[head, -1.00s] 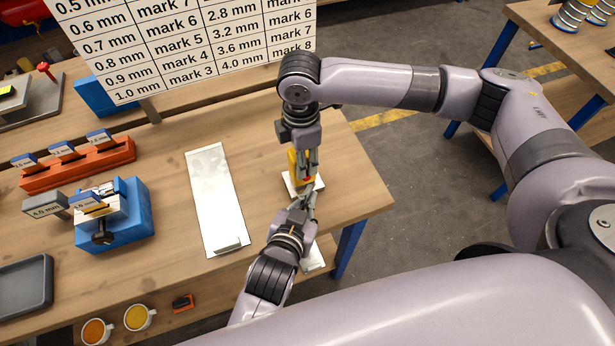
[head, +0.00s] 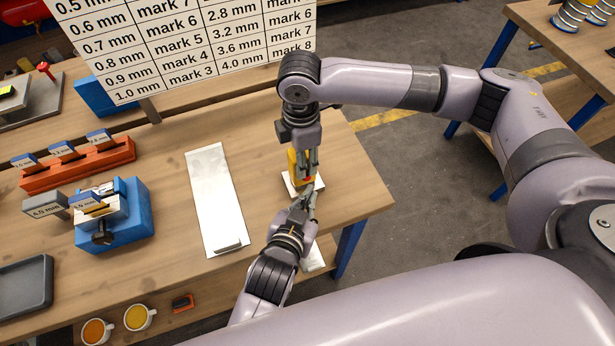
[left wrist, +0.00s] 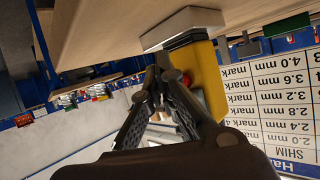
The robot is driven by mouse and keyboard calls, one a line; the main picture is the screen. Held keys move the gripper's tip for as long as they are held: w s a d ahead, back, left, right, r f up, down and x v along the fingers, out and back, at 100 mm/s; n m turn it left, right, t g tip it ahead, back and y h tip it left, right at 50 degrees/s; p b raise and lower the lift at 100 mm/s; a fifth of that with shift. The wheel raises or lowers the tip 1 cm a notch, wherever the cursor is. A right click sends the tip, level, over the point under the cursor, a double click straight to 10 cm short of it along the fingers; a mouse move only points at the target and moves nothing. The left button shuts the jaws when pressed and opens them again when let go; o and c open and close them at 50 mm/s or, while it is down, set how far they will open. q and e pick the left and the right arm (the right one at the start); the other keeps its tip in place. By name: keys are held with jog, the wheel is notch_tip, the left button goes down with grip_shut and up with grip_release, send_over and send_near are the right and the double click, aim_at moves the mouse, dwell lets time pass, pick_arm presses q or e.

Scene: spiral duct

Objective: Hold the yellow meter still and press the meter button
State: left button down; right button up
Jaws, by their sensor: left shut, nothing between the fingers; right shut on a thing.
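The yellow meter (head: 292,162) stands on a small pale plate (head: 289,186) near the bench's right end. My right gripper (head: 309,168) reaches down over it from above and is shut on it; the fingers cover part of it. My left gripper (head: 313,189) is shut and empty, its tips close to the meter's near side. In the left wrist view the meter (left wrist: 208,80) appears upside down, with the red meter button (left wrist: 187,80) beside the left fingertips (left wrist: 160,78). I cannot tell whether they touch the button.
A long metal sheet (head: 215,195) lies left of the meter. A blue vise-like block (head: 125,225), an orange rack (head: 90,165) and a grey tray (head: 22,285) are farther left. A marks chart (head: 190,40) stands behind. The bench's right edge is close to the meter.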

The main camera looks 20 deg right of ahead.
pick_arm(q)
jog(key=shift+w, duration=0.1)
jog(key=shift+w, duration=0.3)
jog(key=shift+w, duration=0.6)
dwell(0.6)
jog(key=shift+s, duration=1.05)
jog(key=shift+s, duration=0.1)
jog(key=shift+s, duration=2.4)
